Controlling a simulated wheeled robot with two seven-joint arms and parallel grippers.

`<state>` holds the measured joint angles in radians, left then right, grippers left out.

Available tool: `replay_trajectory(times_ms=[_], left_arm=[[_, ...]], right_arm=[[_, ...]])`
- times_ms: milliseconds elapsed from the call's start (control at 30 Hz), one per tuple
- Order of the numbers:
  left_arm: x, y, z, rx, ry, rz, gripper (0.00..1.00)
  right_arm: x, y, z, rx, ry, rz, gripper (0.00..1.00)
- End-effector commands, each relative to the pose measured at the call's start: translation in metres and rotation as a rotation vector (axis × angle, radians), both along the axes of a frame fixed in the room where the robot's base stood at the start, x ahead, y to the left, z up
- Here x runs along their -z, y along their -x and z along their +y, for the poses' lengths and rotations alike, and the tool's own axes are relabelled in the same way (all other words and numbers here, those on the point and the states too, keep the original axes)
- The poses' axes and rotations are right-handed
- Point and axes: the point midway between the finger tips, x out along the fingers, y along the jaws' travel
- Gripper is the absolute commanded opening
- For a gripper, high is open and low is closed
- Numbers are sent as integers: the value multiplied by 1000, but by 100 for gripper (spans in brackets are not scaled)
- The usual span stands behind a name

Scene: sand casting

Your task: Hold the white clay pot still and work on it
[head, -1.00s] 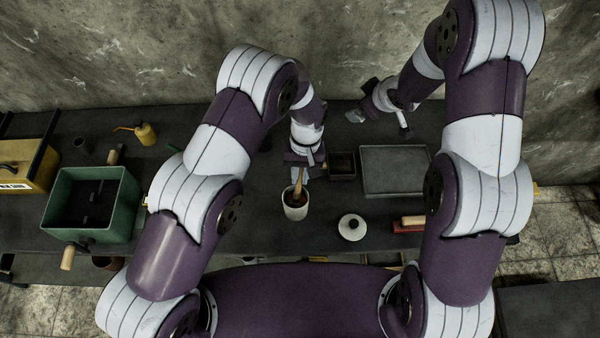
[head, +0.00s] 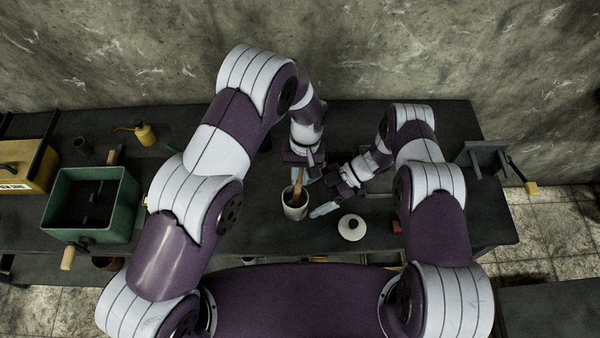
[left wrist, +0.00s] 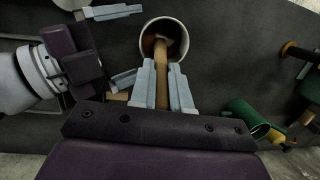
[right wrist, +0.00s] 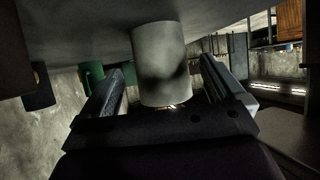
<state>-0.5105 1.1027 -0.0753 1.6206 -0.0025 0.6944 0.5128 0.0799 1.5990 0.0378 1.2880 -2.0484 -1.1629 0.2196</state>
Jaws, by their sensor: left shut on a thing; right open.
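The white clay pot (head: 293,213) stands upright on the dark table, with dark content or shadow inside. My left gripper (head: 299,181) is above it, shut on a brown wooden tool handle (left wrist: 173,85) that reaches down into the pot; the handle's lower end is partly hidden inside. My right gripper (head: 323,193) is open just right of the pot, fingers spread. In the right wrist view the pot (right wrist: 160,60) shows between the two separated fingers, with gaps on both sides.
A white round lid with a dark knob (head: 351,229) lies just right of the pot. A small red block (head: 397,227) is by my right arm. A green box (head: 75,230) and a yellow oil can (head: 145,134) stand to the left. A grey bracket (head: 484,157) is far right.

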Motion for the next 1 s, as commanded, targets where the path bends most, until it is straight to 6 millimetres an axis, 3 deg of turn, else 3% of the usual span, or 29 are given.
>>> replay_trajectory(times_ms=[300,633,667,767,1000], left_arm=[[0,0,0,0,0,0,0],[0,0,0,0,0,0,0],[0,0,0,0,0,0,0],[0,0,0,0,0,0,0],[0,0,0,0,0,0,0]], right_arm=[[20,12,36,0,1,1,96],[23,12,40,1,1,-1,96],[23,12,40,1,1,-1,92],[23,12,39,1,1,-1,60],[23,12,39,1,2,-1,58]])
